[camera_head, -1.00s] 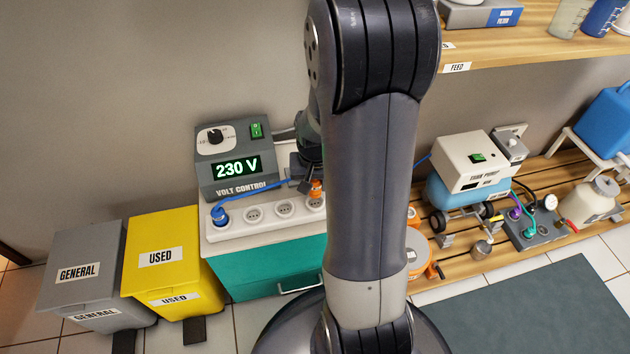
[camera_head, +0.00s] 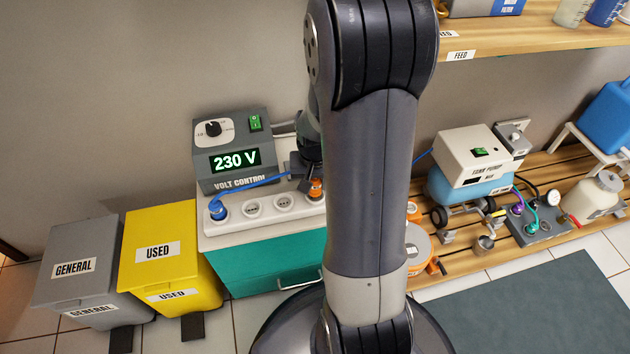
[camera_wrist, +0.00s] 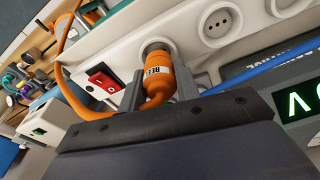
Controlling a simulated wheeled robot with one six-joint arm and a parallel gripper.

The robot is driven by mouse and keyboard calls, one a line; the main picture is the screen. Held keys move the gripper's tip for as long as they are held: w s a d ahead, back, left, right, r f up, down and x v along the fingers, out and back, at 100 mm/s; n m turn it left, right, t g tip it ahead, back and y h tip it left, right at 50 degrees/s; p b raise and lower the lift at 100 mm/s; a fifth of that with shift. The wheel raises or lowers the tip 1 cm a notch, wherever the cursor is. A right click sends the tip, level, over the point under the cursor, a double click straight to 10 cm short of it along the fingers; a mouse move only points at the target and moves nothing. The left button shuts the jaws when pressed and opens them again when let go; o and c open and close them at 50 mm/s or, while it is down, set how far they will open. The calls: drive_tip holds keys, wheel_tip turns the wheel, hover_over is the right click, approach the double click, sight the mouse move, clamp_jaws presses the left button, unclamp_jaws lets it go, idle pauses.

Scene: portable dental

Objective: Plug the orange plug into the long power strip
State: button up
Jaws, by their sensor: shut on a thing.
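The orange plug (camera_wrist: 158,80) is between the two fingers of my gripper (camera_wrist: 158,88) in the wrist view, and its cord loops away to the left. Its front end is at a round socket of the long white power strip (camera_wrist: 108,50); I cannot tell how deep it sits. In the head view the orange plug (camera_head: 316,188) stands at the right end of the visible strip (camera_head: 240,232), partly hidden by my arm. My gripper (camera_head: 306,180) is shut on it there. A red rocker switch (camera_wrist: 105,82) is beside the plug on the strip.
A blue plug (camera_head: 218,209) fills the strip's left socket, its cable running right past my gripper. Empty sockets (camera_head: 284,202) lie between the plugs. The volt control box (camera_head: 234,150) reading 230 V stands behind. Yellow (camera_head: 160,250) and grey (camera_head: 75,270) bins are at left.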

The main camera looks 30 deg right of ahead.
drive_tip(key=shift+f+b, duration=0.75)
drive_tip(key=shift+f, duration=0.25)
idle(0.4)
drive_tip(key=o, duration=1.1)
drive_tip(key=shift+r, duration=0.1)
drive_tip(key=r+p, duration=0.1)
drive_tip(key=r, duration=0.2)
drive_tip(key=r+p, duration=0.2)
drive_tip(key=r, duration=0.2)
drive_tip(key=s+r+p, duration=0.1)
drive_tip(key=r, duration=0.2)
drive_tip(key=shift+s+a+r, duration=0.1)
drive_tip(key=shift+a+r, duration=0.2)
